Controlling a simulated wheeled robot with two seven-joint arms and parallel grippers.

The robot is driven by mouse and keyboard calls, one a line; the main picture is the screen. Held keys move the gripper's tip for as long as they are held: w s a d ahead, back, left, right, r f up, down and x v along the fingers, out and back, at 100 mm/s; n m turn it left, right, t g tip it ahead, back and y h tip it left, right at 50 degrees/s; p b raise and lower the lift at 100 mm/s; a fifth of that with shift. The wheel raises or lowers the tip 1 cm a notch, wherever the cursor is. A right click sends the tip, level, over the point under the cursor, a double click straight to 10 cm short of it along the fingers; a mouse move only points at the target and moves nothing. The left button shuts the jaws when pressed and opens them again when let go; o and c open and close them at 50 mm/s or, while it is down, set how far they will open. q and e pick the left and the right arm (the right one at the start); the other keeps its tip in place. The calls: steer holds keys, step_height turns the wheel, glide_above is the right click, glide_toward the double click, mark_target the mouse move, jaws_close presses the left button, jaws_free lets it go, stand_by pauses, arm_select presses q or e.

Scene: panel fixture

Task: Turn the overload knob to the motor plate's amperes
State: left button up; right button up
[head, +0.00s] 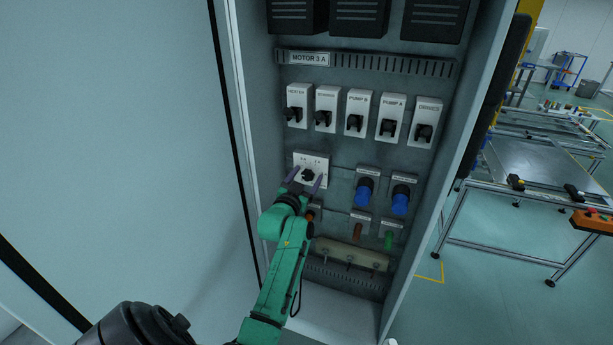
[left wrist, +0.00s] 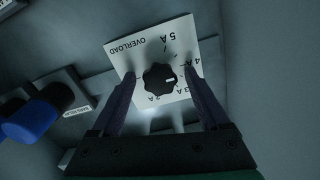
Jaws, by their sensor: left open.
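The overload knob (head: 308,174) is black and lobed, on a white plate in the cabinet's middle left. In the left wrist view the knob (left wrist: 160,78) shows a short white mark pointing right, roughly between 3 A and 4 A; I cannot tell the exact setting. The overload plate (left wrist: 135,52) carries marks from 2 A to 5 A. The motor plate (head: 309,59) above reads MOTOR 3 A. My left gripper (head: 305,181) is open, its fingers on either side of the knob with gaps visible in the left wrist view (left wrist: 158,80). My right gripper is not in view.
A row of several black switches (head: 358,112) on white plates sits above. Blue knobs (head: 364,191) are right of the overload plate, with an orange and a green part (head: 388,240) below. The cabinet's side walls flank the panel. Work tables (head: 520,215) stand outside at right.

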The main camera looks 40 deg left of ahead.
arm_select(q)
steer(key=shift+d, duration=0.1)
steer(key=shift+s, duration=0.1)
jaws_close()
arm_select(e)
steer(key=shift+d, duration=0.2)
arm_select(q)
steer(key=shift+m, duration=0.5)
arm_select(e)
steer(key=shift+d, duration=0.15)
arm_select(q)
steer(key=m, duration=0.4)
steer(key=shift+f+b, duration=0.1)
steer(key=shift+b, duration=0.25)
steer(key=m+b, duration=0.1)
steer(key=m, duration=0.3)
steer(key=shift+m, duration=1.4)
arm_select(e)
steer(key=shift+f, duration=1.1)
